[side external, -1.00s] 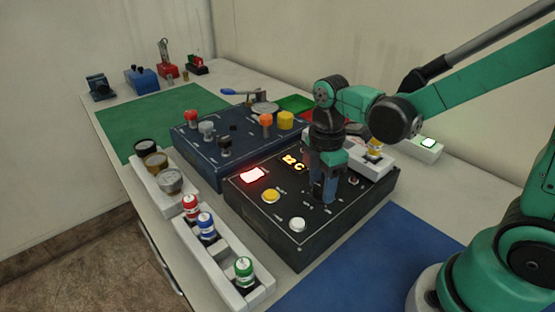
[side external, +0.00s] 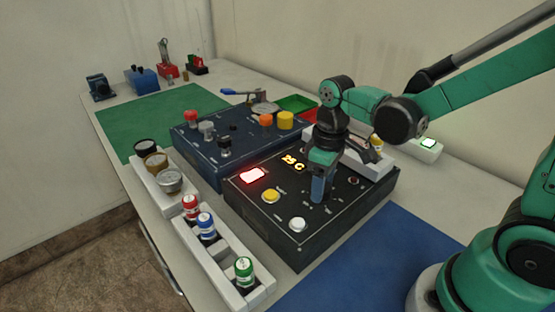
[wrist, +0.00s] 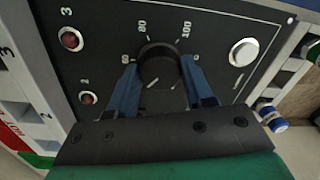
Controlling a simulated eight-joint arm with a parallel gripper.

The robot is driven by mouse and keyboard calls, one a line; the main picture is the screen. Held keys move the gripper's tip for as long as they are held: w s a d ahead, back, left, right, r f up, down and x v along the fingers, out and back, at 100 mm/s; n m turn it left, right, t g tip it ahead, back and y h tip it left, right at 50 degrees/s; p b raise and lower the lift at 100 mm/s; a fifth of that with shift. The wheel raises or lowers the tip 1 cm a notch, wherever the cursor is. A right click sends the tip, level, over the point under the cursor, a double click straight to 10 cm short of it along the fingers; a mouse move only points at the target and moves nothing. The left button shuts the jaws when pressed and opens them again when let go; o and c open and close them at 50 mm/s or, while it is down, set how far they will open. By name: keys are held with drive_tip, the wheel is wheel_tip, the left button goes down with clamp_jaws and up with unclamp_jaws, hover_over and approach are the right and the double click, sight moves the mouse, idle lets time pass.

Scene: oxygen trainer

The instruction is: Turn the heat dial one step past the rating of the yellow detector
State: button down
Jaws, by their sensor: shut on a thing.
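The heat dial (wrist: 158,68) is a round black knob on the black control box (side external: 262,222). Printed marks around it in the wrist view include 60, 80 and 100; its exact setting is hard to tell. My gripper (wrist: 159,76) has its blue fingers closed on both sides of the dial. In the side view my gripper (side external: 318,192) points down onto the box and hides the dial. A lit yellow display (side external: 293,162) seems to read about 25 C. A yellow-topped part (side external: 376,143) sits in the white holder behind my gripper; its rating is not legible.
The box also has a glowing red lamp (side external: 252,174), a yellow button (side external: 271,195) and a white button (side external: 297,224). A white rack (side external: 222,262) holds red, blue and green capped pieces. A navy box (side external: 204,155) with several knobs stands behind. The blue mat (side external: 370,265) is clear.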

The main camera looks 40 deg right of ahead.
drive_tip(key=m, duration=0.5)
drive_tip(key=shift+m, duration=0.3)
drive_tip(key=shift+m+t, duration=0.3)
drive_tip(key=shift+m, duration=1.9)
drive_tip(key=shift+c, duration=1.7)
unclamp_jaws()
drive_tip(key=shift+s+d+r, duration=0.1)
drive_tip(key=shift+s+r, duration=0.05)
drive_tip(key=shift+r, duration=2.65)
